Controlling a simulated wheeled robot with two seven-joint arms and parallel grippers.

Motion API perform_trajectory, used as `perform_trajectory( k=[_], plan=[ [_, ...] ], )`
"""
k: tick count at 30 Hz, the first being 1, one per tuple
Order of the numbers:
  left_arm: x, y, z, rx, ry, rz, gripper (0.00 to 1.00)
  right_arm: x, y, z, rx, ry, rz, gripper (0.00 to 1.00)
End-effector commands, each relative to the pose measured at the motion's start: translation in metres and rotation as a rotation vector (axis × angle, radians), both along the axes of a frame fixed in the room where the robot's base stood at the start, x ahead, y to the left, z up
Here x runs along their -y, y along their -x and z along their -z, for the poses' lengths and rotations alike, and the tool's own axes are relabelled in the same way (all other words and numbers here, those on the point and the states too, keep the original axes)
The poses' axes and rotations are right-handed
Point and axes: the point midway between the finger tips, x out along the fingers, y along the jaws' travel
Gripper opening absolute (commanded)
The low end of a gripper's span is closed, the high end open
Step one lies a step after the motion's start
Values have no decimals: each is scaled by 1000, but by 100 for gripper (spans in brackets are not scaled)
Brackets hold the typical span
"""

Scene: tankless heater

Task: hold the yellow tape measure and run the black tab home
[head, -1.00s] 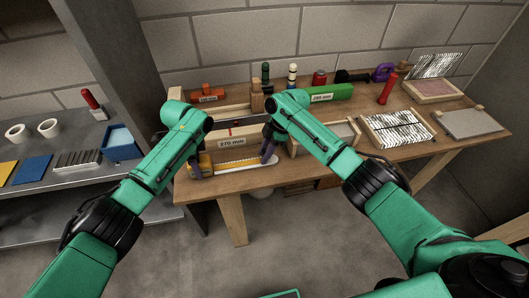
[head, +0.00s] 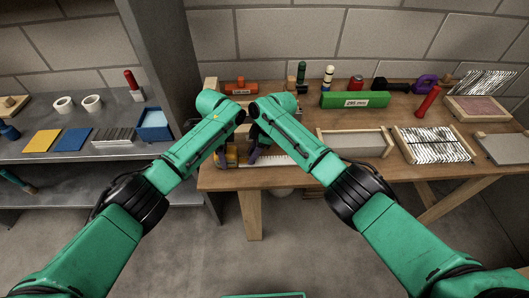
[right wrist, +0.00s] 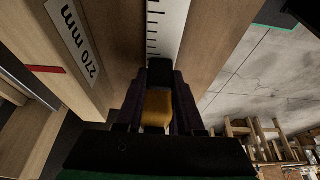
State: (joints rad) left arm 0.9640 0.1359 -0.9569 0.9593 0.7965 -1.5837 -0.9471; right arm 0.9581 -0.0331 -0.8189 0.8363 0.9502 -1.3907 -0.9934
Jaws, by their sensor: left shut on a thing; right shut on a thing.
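The yellow tape measure (head: 232,154) is at the left front of the wooden bench, partly hidden by my grippers. My left gripper (head: 221,159) is shut on it. My right gripper (head: 253,155) is close on its right, shut on the black tab. The right wrist view shows the black tab (right wrist: 160,72) between the dark fingers of my right gripper (right wrist: 160,82), with a yellow patch just below it. A white strip with black marks (right wrist: 167,30) runs on from the tab, and it shows right of my right gripper in the head view. Any gap between tab and case is unclear.
A wooden block labelled 270 mm (right wrist: 72,45) stands beside the strip. A green block labelled 285 mm (head: 355,99), an orange tool (head: 241,88) and wooden trays (head: 357,141) are on the bench. A grey shelf (head: 100,140) stands left, past a post.

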Motion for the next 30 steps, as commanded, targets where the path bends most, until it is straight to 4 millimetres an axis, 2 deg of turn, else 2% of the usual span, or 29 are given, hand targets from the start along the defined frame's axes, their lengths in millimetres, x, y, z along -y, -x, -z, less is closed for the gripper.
perform_trajectory(
  k=[6, 7, 9, 20, 23, 30],
  plan=[
    [1, 1, 2, -2, 4, 0, 0, -2, 1, -1, 1, -5, -5, 0],
    [1, 1, 2, -2, 5, 0, 0, -2, 1, -1, 1, -5, -5, 44],
    [2, 1, 2, -2, 5, 0, 0, -2, 1, -1, 1, -5, -5, 68],
    [1, 1, 2, -2, 5, 0, 0, 1, 0, -4, 1, -3, -3, 68],
    [1, 1, 2, -3, 4, 0, 0, 7, -1, -18, 3, -3, -3, 68],
    [1, 1, 2, -3, 4, 0, 0, 31, 0, -78, 5, -4, -2, 68]
  ],
)
